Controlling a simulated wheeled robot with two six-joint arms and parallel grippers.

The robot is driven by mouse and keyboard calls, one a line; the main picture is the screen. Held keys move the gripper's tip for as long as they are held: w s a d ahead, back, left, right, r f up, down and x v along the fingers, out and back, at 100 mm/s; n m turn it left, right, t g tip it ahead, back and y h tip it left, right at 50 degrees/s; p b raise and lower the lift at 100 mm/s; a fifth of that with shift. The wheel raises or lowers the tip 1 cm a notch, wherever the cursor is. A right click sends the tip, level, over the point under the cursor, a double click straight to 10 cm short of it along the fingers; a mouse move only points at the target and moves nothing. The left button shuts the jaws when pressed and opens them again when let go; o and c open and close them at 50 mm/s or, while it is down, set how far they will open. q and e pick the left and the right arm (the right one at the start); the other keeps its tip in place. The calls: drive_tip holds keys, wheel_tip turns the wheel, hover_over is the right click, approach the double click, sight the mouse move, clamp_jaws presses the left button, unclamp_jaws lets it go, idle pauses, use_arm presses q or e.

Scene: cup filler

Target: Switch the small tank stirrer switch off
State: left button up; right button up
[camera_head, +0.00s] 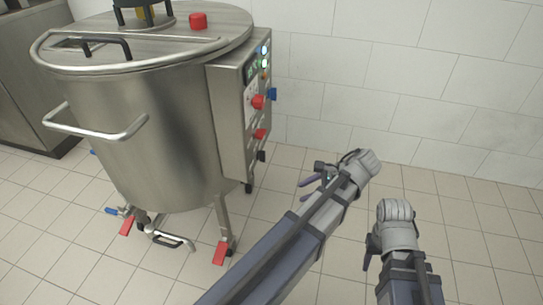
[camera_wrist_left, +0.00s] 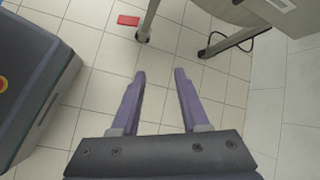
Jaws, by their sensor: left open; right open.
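The small tank (camera_head: 165,130) is a round steel vessel with a lidded top, standing on legs at the left of the head view. Its control box (camera_head: 232,120) on the right side carries lit green and white buttons (camera_head: 264,58), a red knob (camera_head: 258,102) and a lower red switch (camera_head: 259,134). Which one is the stirrer switch I cannot tell. My left gripper (camera_head: 312,178) is open and empty, to the right of the box and lower. Its two fingers (camera_wrist_left: 158,78) show apart over the floor in the left wrist view. My right gripper (camera_head: 369,253) is open, further right, partly hidden by its wrist.
A white tiled wall (camera_head: 420,90) stands behind. Another steel unit (camera_head: 28,75) is at the far left. The tiled floor (camera_head: 290,165) between the box and my arms is clear.

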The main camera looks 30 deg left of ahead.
sight(262, 156)
use_arm(q)
drive_tip(key=w+a+r+m+g+y+b, duration=0.2)
drive_tip(key=w+a+r+m+y, duration=0.4)
drive_tip(key=a, duration=0.4)
drive_tip(key=a+f+n+h+b, duration=0.1)
drive_tip(key=a+f+b, duration=0.1)
drive_tip(key=a, duration=0.4)
drive_tip(key=shift+s+a+f+b, duration=0.2)
drive_tip(key=shift+s+a+b, duration=0.15)
drive_tip(key=shift+a, duration=0.05)
clamp_jaws()
